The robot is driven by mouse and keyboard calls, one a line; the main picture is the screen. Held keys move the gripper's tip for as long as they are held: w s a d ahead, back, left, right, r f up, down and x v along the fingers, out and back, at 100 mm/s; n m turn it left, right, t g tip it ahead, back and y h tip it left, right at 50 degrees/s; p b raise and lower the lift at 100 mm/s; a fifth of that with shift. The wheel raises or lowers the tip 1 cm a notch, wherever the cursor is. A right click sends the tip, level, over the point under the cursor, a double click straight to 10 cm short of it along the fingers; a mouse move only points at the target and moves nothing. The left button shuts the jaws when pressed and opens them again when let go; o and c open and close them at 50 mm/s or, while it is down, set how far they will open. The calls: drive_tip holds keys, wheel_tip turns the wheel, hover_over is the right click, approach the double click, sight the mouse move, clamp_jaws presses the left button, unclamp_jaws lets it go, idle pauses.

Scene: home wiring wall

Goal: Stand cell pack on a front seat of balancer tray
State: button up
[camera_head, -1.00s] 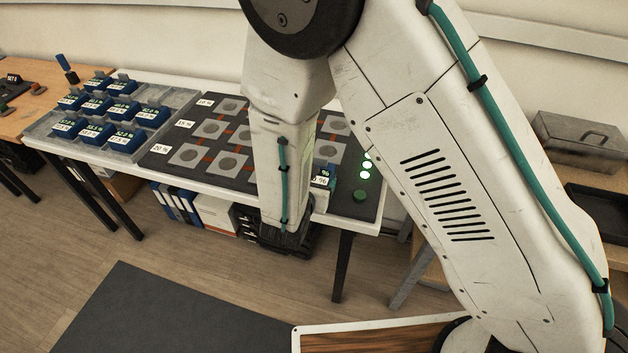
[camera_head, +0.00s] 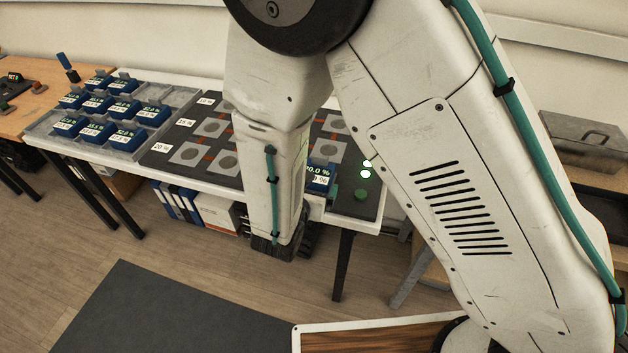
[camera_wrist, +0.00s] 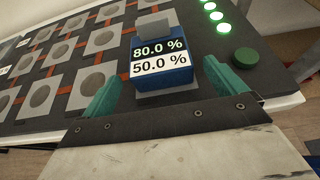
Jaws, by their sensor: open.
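A blue cell pack (camera_wrist: 162,62) stands upright on a seat at the front right of the dark balancer tray (camera_wrist: 62,105). Its face reads 80.0 % above 50.0 % in the wrist view. In the head view the pack (camera_head: 319,179) shows just right of my forearm, partly hidden. My gripper (camera_wrist: 161,70) is open, its teal fingers on either side of the pack's lower front, with gaps visible. In the head view my wrist hangs in front of the tray's front edge, and the fingers are hidden. Other tray seats (camera_head: 226,160) with round recesses look empty.
Several blue packs (camera_head: 121,134) stand in a grey tray (camera_head: 46,127) on the left of the white table. Lit green lamps (camera_wrist: 209,6) and a green button (camera_wrist: 246,58) lie right of the pack. A metal box (camera_head: 585,138) stands at far right.

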drive_tip(key=v, duration=0.8)
drive_tip(key=d+r+m+g+h, duration=0.35)
drive_tip(key=d+r+m, duration=0.4)
drive_tip(key=d, duration=0.25)
drive_tip(key=d+r+m+g+h, duration=0.2)
drive_tip(key=d+r+m+g, duration=0.3)
drive_tip(key=d+r+m, duration=0.45)
drive_tip(key=s+d+r+m+g+y, duration=0.1)
drive_tip(key=s+d+r+m+y, duration=0.2)
drive_tip(key=s+m, duration=0.4)
drive_tip(key=s+d+r+m+g+y, duration=0.2)
drive_tip(key=s+d+r+m+y, duration=0.2)
drive_tip(key=s+m+y, duration=0.3)
drive_tip(key=s+m, duration=0.1)
drive_tip(key=s, duration=0.1)
drive_tip(key=shift+s+d+r, duration=0.2)
drive_tip(key=shift+s+r, duration=0.2)
